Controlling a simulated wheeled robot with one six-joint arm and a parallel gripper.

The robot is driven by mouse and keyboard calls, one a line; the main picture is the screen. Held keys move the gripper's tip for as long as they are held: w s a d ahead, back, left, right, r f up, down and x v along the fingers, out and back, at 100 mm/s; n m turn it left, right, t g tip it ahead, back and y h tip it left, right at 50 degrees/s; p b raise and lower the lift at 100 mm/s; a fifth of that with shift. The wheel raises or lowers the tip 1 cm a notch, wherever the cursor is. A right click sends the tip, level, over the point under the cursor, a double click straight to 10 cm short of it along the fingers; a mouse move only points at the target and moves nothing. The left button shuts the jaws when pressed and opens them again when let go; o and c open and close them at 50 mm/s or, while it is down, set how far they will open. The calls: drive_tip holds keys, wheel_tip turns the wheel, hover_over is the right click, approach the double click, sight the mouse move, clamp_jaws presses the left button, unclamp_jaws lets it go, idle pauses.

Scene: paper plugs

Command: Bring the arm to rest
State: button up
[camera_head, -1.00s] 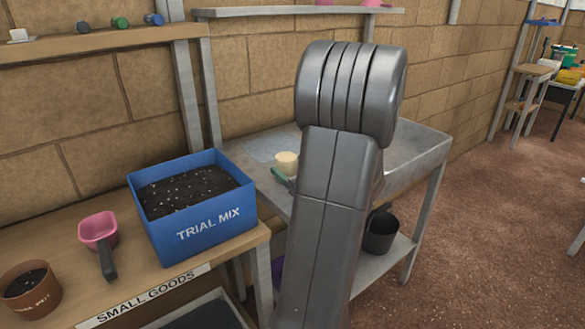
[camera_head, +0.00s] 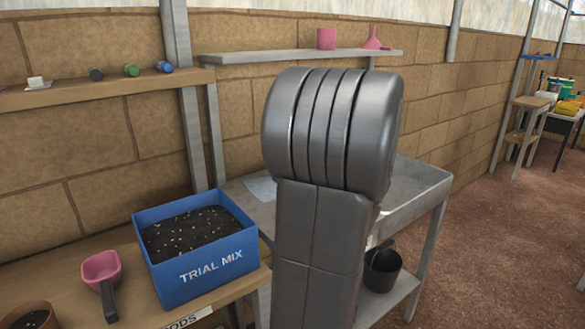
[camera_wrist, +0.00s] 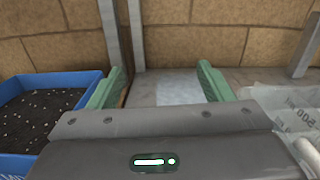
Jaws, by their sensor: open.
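My arm (camera_head: 322,220) stands upright in the middle of the head view, and its big ribbed joint hides much of the metal table behind it. My gripper shows in the wrist view (camera_wrist: 162,88), with its two green fingers spread wide apart. Nothing is between the fingers; a pale sheet (camera_wrist: 190,85) on the table shows behind the gap. In the head view my gripper is hidden behind my arm.
A blue "TRIAL MIX" box (camera_head: 208,268) of dark soil stands left of my arm, with a pink scoop (camera_head: 101,268) beside it. A metal table (camera_head: 420,180) and a black pot (camera_head: 382,270) are at right. Shelves (camera_head: 290,57) line the brick wall.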

drive_tip(key=shift+f, duration=0.1)
wheel_tip(320, 180, down, 10)
drive_tip(key=b, duration=0.2)
drive_tip(key=shift+b, duration=0.3)
drive_tip(key=shift+r+p, duration=0.5)
drive_tip(key=shift+r, duration=0.1)
